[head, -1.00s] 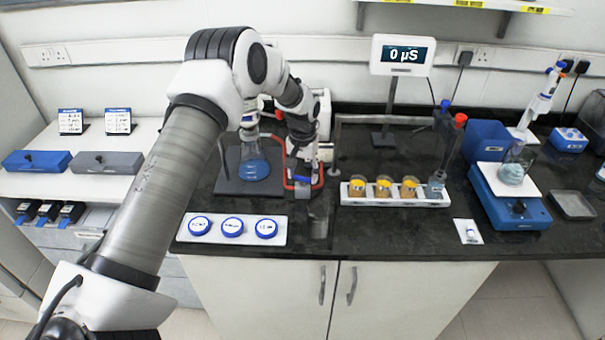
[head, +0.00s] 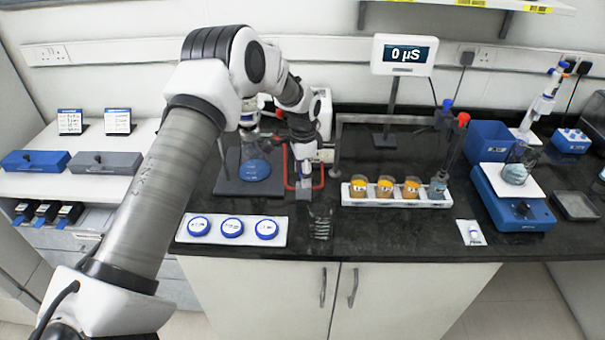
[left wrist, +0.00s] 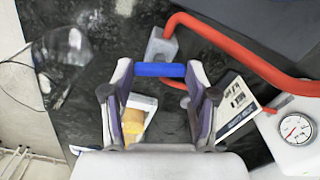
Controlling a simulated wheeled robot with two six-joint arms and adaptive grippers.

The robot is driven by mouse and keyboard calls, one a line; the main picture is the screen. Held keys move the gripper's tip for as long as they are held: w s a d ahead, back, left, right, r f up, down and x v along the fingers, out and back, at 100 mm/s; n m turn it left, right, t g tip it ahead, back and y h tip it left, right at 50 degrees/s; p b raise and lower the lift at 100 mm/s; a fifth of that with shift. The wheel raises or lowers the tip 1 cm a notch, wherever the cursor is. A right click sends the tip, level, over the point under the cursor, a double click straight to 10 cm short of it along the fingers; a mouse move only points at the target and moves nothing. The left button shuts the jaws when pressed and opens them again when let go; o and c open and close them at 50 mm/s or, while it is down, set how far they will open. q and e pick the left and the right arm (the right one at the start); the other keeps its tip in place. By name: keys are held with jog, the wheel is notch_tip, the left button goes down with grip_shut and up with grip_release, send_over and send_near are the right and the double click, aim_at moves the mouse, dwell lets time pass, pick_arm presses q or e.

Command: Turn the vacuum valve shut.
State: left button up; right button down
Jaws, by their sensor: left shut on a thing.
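The vacuum valve is a small grey block (left wrist: 161,46) with a blue handle (left wrist: 160,69), on the red hose (left wrist: 235,58). My left gripper (left wrist: 159,71) has its fingers on either side of the blue handle and is shut on it. In the head view my left gripper (head: 304,168) points down just above the grey valve block (head: 303,194), at the front of the red hose loop (head: 320,185). The handle is mostly hidden there. A pressure gauge (left wrist: 295,128) with a red needle shows at the right of the wrist view. My right gripper is out of view.
A flask of blue liquid (head: 254,170) stands on a dark plate left of the gripper. An empty glass (head: 320,223) stands close in front of the valve. A white rack of orange jars (head: 385,188) is to the right; a tray of blue-lidded dishes (head: 232,228) is front left.

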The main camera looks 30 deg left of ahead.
pick_arm(q)
jog(key=shift+s+d+f+m, duration=0.1)
jog(key=shift+f+m, duration=0.1)
jog(key=shift+m, duration=1.5)
jog(key=o, duration=1.2)
jog(key=shift+c, duration=0.2)
jog(key=shift+w, duration=0.2)
notch_tip(320, 180, up, 12)
